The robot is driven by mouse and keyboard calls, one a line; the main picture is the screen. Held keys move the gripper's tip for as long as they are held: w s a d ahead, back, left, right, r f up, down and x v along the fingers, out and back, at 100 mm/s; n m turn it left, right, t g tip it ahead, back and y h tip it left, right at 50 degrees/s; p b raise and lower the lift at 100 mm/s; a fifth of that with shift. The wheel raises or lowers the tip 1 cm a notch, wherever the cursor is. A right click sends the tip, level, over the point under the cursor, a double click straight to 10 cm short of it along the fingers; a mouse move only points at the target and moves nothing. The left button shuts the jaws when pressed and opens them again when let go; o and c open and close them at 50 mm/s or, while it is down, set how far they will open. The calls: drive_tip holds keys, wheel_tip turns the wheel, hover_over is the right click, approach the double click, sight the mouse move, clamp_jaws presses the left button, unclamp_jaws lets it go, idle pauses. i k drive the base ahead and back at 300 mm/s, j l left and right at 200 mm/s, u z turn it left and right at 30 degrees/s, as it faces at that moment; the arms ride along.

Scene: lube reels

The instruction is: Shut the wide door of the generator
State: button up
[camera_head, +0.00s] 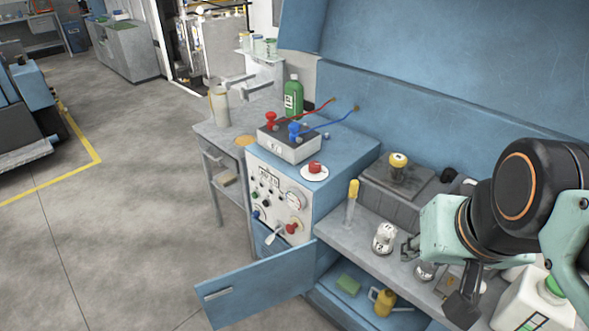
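The generator (345,165) is a blue cabinet with a control panel of knobs and gauges on its left end. A wide blue door (258,287) with a pale handle (218,293) near its left end stands swung open below the panel, out over the floor. Its right end meets the cabinet, and its lower right part runs close to the picture's bottom. The lower compartment behind it is open. My gripper (436,277) is at the right, over the generator's middle shelf, well apart from the door. Its dark fingers look spread, with nothing clearly held; my arm hides part of the shelf.
A green sponge (347,284) and a yellow oil can (384,300) are in the lower compartment. White jars (385,238) and a yellow-capped tube (352,202) stand on the shelf. A white jug (533,303) is at the lower right. Floor left of the door is clear.

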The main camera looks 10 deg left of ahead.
sight(260, 286)
drive_tip(key=k+l+z, duration=0.2)
drive_tip(key=k, duration=0.5)
drive_tip(key=j+z, duration=0.1)
drive_tip(key=z, duration=1.1)
drive_tip(key=j+z, duration=0.2)
drive_tip(key=z, duration=0.15)
drive_tip(key=k+j+z, duration=0.15)
drive_tip(key=z, duration=0.25)
drive_tip(key=k+j, duration=0.2)
drive_tip(key=j, duration=0.2)
drive_tip(key=k+j, duration=0.2)
drive_tip(key=j, duration=0.25)
drive_tip(key=k+j, duration=0.2)
drive_tip(key=j, duration=0.2)
drive_tip(key=k+j, duration=0.15)
drive_tip(key=j, duration=0.3)
drive_tip(key=k+j, duration=0.2)
drive_tip(key=j, duration=0.2)
drive_tip(key=k+j, duration=0.2)
drive_tip(key=j, duration=0.25)
drive_tip(key=k+j, duration=0.2)
drive_tip(key=j, duration=0.2)
drive_tip(key=k+j, duration=0.2)
drive_tip(key=j, duration=0.25)
